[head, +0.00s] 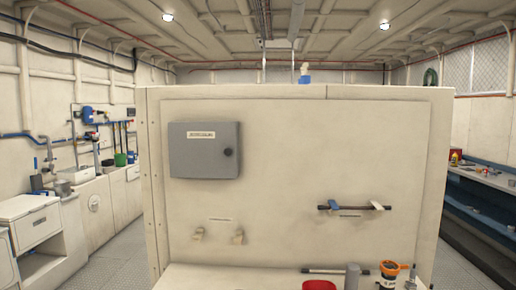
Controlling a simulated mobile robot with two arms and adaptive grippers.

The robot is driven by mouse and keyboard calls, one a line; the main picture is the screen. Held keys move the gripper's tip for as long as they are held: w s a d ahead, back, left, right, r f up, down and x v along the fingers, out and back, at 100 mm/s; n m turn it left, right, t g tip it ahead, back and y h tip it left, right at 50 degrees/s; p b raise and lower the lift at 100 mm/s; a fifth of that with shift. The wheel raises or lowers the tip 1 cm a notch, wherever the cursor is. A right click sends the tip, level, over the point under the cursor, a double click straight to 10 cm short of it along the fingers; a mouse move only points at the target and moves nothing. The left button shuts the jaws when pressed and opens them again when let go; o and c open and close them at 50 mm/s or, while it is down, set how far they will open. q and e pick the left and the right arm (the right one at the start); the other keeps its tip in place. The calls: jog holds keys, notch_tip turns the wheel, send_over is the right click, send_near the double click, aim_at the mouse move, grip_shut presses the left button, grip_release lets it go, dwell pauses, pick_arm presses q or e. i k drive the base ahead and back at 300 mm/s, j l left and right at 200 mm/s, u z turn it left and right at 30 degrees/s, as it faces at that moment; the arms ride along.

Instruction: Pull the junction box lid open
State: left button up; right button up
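The junction box (204,150) is a grey box on the upper left of the cream panel in front of me. Its lid (195,158) looks shut. The lid has a pale label (201,134) near its top and a small dark round knob or latch (228,152) at its right edge. The inside of the box is hidden. Neither of my grippers shows in the head view.
The cream panel (290,200) stands upright ahead. A dark bar (362,208) on clips is on its right. Aisles run along both sides.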

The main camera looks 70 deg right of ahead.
aim_at(197, 150)
jog(key=z, duration=1.75)
